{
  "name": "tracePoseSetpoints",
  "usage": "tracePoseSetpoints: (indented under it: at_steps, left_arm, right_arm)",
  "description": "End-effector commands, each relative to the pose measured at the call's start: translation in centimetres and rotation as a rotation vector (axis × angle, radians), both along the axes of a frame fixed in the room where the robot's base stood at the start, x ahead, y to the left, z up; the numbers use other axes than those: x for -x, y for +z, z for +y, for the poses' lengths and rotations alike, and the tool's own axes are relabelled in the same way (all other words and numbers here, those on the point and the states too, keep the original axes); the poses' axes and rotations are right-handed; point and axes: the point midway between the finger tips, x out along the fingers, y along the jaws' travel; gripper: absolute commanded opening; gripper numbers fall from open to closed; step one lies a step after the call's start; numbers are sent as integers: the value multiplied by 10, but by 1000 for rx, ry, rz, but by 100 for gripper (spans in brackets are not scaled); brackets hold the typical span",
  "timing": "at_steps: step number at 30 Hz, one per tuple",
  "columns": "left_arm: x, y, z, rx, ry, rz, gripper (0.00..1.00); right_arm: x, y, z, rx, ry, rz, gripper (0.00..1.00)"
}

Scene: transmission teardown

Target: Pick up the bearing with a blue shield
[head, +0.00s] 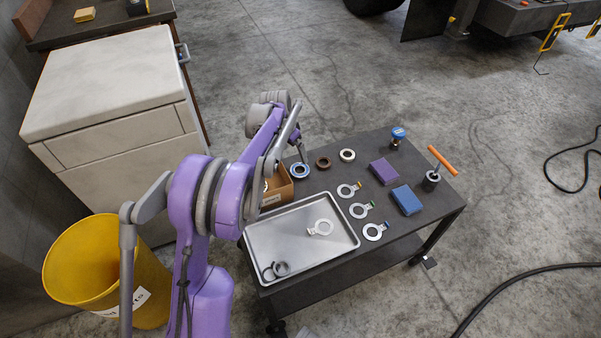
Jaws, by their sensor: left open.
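The bearing with a blue shield (300,171) lies flat on the dark cart top, at the left end of a short row of rings. My left gripper (302,157) is open and points down just above and behind this bearing. The small fingertips are partly hidden by my own purple arm, and I cannot tell whether they touch the bearing. A brown ring (323,163) and a cream-shielded ring (347,155) lie to its right. My right gripper is not in view.
A metal tray (290,225) holds a flat tabbed ring and dark rings. A cardboard box (279,190) stands left of the bearing. Tabbed rings, purple and blue blocks (407,200), a blue-capped item and an orange-handled tool (442,160) occupy the right side.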

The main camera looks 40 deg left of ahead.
Motion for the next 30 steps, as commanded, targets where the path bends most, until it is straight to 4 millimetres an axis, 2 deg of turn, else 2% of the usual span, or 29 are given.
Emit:
tracePoseSetpoints:
  at_steps: [5, 12, 17, 25, 30]
  left_arm:
    - [-5, -17, 3, 2, -1, 1, 100]
    - [-14, -53, 2, 0, -2, 1, 100]
    - [-16, -63, 1, 1, -1, 1, 100]
    - [-22, -101, 0, 1, -1, 1, 100]
    - [-24, -108, 0, 1, 0, 0, 100]
  right_arm:
    - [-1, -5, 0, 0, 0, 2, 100]
    - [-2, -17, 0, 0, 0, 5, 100]
    - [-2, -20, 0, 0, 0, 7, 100]
    - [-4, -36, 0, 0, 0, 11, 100]
    - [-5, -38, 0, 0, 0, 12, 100]
